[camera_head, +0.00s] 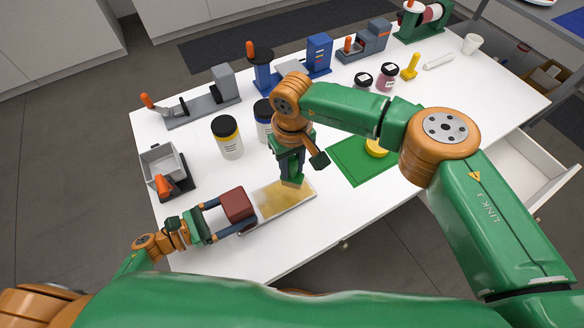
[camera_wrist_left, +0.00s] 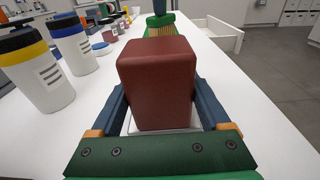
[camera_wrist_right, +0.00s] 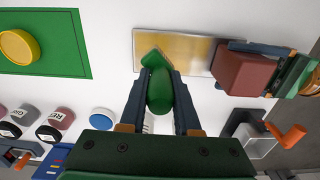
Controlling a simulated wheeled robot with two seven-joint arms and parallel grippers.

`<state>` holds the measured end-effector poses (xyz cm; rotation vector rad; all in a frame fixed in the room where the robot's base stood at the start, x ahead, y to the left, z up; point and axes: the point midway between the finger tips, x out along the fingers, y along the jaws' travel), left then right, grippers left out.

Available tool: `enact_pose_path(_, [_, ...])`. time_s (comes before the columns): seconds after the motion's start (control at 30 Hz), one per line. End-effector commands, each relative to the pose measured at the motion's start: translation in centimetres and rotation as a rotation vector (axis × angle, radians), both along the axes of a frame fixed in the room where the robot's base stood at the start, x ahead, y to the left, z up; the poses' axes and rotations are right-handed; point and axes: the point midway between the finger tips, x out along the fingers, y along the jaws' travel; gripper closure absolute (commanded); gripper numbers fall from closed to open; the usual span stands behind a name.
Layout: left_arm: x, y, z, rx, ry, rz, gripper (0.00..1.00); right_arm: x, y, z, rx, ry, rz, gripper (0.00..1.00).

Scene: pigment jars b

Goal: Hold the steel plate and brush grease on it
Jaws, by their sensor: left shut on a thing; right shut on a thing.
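The steel plate (camera_head: 266,205) lies near the table's front edge, with a yellowish, uneven film over most of its face; it also shows in the right wrist view (camera_wrist_right: 146,42). A dark red block (camera_head: 238,204) sits at the plate's left end. My left gripper (camera_wrist_left: 160,98) is shut on this block, one finger on each side. My right gripper (camera_wrist_right: 157,92) is shut on a green brush (camera_wrist_right: 158,88), and the brush head (camera_head: 293,181) is over the plate's far part.
A green mat (camera_head: 346,162) with a yellow round tin (camera_head: 376,147) lies right of the plate. A white jar with a yellow band (camera_head: 228,138) and a blue-banded jar (camera_head: 263,120) stand behind. A grey bin (camera_head: 158,163) is at the left. Clamps and tools line the back.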

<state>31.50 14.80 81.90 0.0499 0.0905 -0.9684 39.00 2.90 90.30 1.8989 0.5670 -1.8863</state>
Motion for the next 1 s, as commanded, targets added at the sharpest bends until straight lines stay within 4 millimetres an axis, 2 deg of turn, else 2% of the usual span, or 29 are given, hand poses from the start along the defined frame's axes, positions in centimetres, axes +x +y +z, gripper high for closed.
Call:
enact_pose_path(0.27, [0.0,0.0,-0.1,0.003,0.002,0.001,1.00,0.0,0.0,0.0,0.000,0.000,0.000,1.00])
enact_pose_path(0.3, [0.0,0.0,-0.1,0.003,0.002,0.001,0.12,0.0,0.0,0.0,0.000,0.000,0.000,1.00])
enact_pose_path(0.33, [0.0,0.0,-0.1,0.002,0.001,0.001,0.04,0.0,0.0,0.0,0.000,0.000,0.000,1.00])
enact_pose_path(0.37, [0.0,0.0,-0.1,0.002,0.001,0.001,0.00,0.0,0.0,0.0,0.000,0.000,0.000,1.00])
enact_pose_path(0.57, [0.0,0.1,0.0,0.001,0.000,0.001,0.00,0.0,0.0,0.0,0.001,-0.001,0.000,1.00])
enact_pose_path(0.67, [-0.6,0.9,0.0,0.002,0.004,0.002,0.00,0.0,0.0,0.0,0.001,-0.001,0.000,1.00])
enact_pose_path(1.0, [-5.5,8.2,0.8,0.004,0.006,0.001,0.00,0.0,0.0,0.0,0.001,-0.001,0.000,1.00])
